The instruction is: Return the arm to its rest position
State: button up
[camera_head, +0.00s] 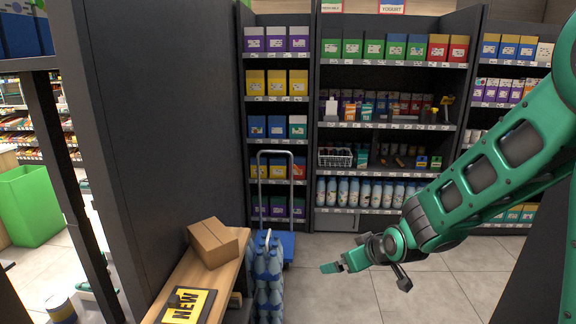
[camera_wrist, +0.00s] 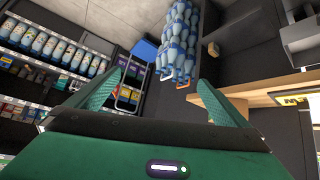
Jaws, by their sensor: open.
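My green arm (camera_head: 490,180) reaches in from the right in the head view, bent downward to the left. My gripper (camera_head: 366,275) hangs over the tiled floor in front of the shelves, apart from everything around it. In the wrist view its two green fingers (camera_wrist: 157,97) are spread wide, with nothing between them. The far fingertip in the head view is partly hidden by the wrist.
A wooden counter (camera_head: 190,271) at the lower left bears a cardboard box (camera_head: 213,241) and a NEW sign (camera_head: 187,305). Blue bottles (camera_head: 268,280) and a blue trolley (camera_head: 289,243) stand beside it. Stocked shelves (camera_head: 392,66) line the back. Floor (camera_head: 335,290) below my gripper is clear.

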jog(key=s+d+r+m+g+h, duration=0.2)
jog(key=s+d+m, duration=0.1)
jog(key=s+d, duration=0.6)
jog(key=s+d+r+m+g+h, duration=0.25)
jog(key=s+d, duration=0.45)
jog(key=d, duration=0.5)
jog(key=s+d+r+m+g+y, duration=0.1)
jog(key=s+m+g, duration=0.1)
jog(key=s, duration=0.7)
jog(key=s+d+r+m+g, duration=0.2)
jog(key=s+m, duration=0.2)
jog(key=s, duration=0.5)
jog(key=shift+s+d+r+y, duration=0.15)
jog(key=shift+s+d+y, duration=0.05)
jog(key=shift+s+y, duration=0.2)
jog(key=shift+w+f, duration=0.25)
jog(key=shift+w, duration=0.4)
